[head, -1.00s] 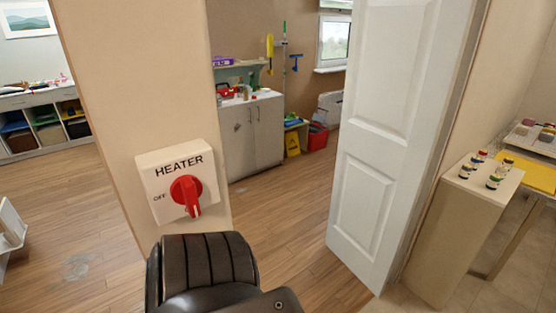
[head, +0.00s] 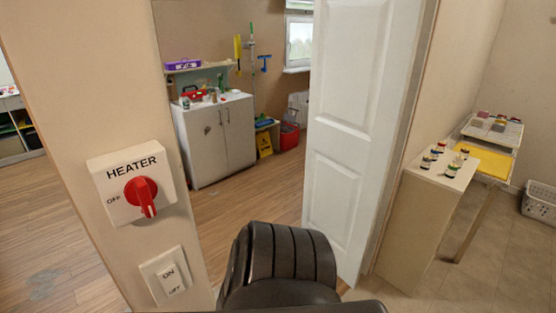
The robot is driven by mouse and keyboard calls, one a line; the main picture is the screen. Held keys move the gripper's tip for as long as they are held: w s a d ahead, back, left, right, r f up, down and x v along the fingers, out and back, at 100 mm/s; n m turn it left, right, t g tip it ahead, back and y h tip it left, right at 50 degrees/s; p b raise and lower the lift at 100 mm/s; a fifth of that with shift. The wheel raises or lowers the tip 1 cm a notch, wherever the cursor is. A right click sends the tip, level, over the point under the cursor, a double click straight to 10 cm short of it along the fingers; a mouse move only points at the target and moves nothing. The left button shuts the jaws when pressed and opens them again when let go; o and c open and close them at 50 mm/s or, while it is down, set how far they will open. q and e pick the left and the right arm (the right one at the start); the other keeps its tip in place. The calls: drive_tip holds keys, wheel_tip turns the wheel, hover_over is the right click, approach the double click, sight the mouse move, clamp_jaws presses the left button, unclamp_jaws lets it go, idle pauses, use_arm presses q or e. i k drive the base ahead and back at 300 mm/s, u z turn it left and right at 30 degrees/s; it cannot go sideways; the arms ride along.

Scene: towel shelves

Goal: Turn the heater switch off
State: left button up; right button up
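The heater switch (head: 143,195) is a red rotary knob on a white box (head: 110,214) marked HEATER, fixed to the beige wall end at the left. An OFF mark stands to the left of the knob. The knob's raised grip points down and slightly right, not at the OFF mark. A separate white rocker switch (head: 167,276) with ON above and OFF below is mounted under the box. A dark padded part of my own arm shows at the bottom centre, apart from the knob. Neither gripper is in view.
A white door (head: 345,125) stands open right of the doorway. Beyond it are a white cabinet (head: 220,140) and a yellow floor sign (head: 264,144). A narrow stand (head: 408,220) with small bottles is at the right. Wood floor in the doorway is clear.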

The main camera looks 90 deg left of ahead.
sight(141, 190)
drive_tip(key=z, duration=0.2)
drive_tip(key=i, duration=1.9)
drive_tip(key=u, duration=3.35)
drive_tip(key=k, duration=0.3)
drive_tip(key=u, duration=0.5)
